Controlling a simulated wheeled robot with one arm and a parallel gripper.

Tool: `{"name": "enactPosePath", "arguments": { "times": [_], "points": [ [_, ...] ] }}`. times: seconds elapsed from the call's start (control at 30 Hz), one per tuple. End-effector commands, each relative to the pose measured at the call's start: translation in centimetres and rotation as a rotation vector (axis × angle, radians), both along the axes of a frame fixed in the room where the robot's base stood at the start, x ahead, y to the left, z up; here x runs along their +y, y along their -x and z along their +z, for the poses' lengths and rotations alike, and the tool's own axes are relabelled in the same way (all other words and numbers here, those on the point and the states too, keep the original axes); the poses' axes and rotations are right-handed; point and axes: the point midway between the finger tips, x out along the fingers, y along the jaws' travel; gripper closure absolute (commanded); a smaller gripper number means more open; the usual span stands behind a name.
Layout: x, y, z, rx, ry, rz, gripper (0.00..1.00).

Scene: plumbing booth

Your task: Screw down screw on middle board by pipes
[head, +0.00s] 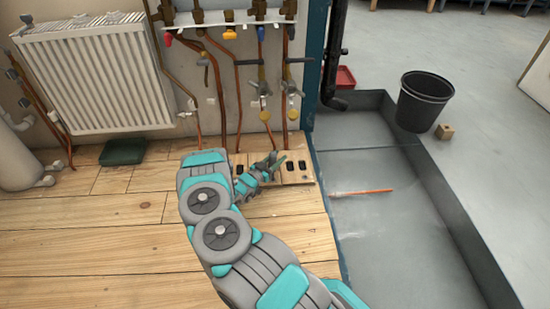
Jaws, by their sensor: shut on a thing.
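My gripper (268,166) is low over the short boards by the pipes. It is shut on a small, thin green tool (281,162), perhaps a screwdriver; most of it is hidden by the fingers. The short boards (304,170) lie side by side at the foot of the copper pipes (283,105), with dark slots in them. The middle board is partly covered by my gripper. The screw cannot be made out, and I cannot tell whether the tool touches it.
A white radiator (95,80) and dark green box (123,151) are at the left. Valves (262,88) hang on the pipes just behind the boards. Right of the wooden floor's edge, a grey tray floor holds an orange rod (362,192). A black bucket (423,100) stands beyond it.

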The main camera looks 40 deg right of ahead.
Motion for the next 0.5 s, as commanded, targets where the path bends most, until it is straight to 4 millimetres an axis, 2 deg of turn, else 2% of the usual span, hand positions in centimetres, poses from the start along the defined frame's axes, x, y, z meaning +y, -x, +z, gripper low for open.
{"name": "enactPosePath", "arguments": {
  "times": [0.5],
  "points": [
    [-0.08,0.21,0.17,0.005,0.001,0.089,1.0]
  ]
}}
